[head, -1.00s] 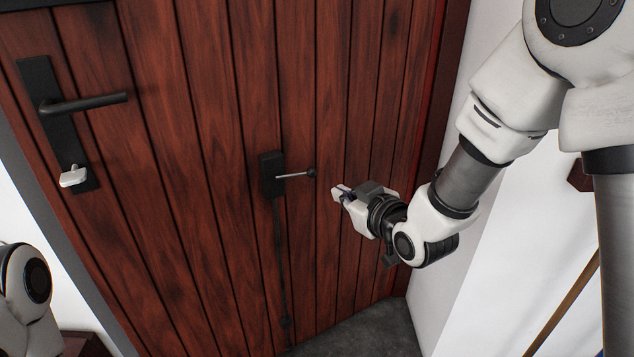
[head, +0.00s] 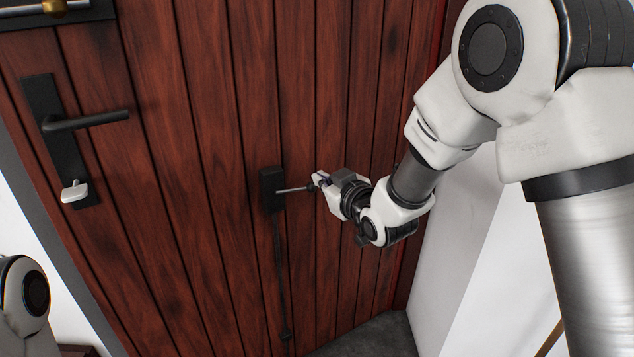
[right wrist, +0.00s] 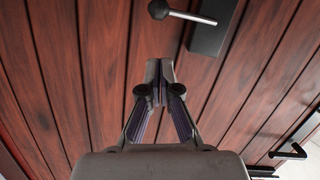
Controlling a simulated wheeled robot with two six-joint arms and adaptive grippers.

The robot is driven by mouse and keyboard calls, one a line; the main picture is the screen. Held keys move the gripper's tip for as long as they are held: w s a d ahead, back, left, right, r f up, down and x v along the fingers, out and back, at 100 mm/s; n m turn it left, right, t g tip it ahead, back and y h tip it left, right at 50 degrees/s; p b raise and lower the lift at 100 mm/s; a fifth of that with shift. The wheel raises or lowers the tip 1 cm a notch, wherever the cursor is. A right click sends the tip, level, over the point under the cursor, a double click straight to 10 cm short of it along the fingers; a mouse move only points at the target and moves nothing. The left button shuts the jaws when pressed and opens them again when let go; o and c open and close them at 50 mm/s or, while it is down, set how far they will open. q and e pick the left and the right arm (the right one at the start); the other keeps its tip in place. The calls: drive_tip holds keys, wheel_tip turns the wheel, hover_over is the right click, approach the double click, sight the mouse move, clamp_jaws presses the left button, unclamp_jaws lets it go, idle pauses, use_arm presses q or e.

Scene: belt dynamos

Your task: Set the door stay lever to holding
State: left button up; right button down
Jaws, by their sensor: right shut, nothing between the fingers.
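The door stay is a black plate (head: 272,190) on the wooden door, with a thin metal lever (head: 293,190) pointing right and ending in a dark round knob. A dark rod runs down the door below the plate. My right gripper (head: 317,179) is shut and empty, its tips overlapping the knob end in the head view. In the right wrist view, the shut fingertips (right wrist: 160,72) appear apart from the knob (right wrist: 158,9), which lies beyond them near the top edge. The plate (right wrist: 211,32) shows there too. Contact cannot be made out. My left gripper is out of view.
The red-brown plank door (head: 220,120) fills the middle. A black door handle (head: 88,121) and a white thumb-turn (head: 75,191) are at left. A brass-coloured knob (head: 54,7) is at top left. A white wall (head: 455,240) stands close on the right.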

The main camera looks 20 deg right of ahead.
sight(296, 190)
drive_tip(key=w+f, duration=0.3)
drive_tip(key=w, duration=0.1)
drive_tip(key=shift+f+p, duration=0.3)
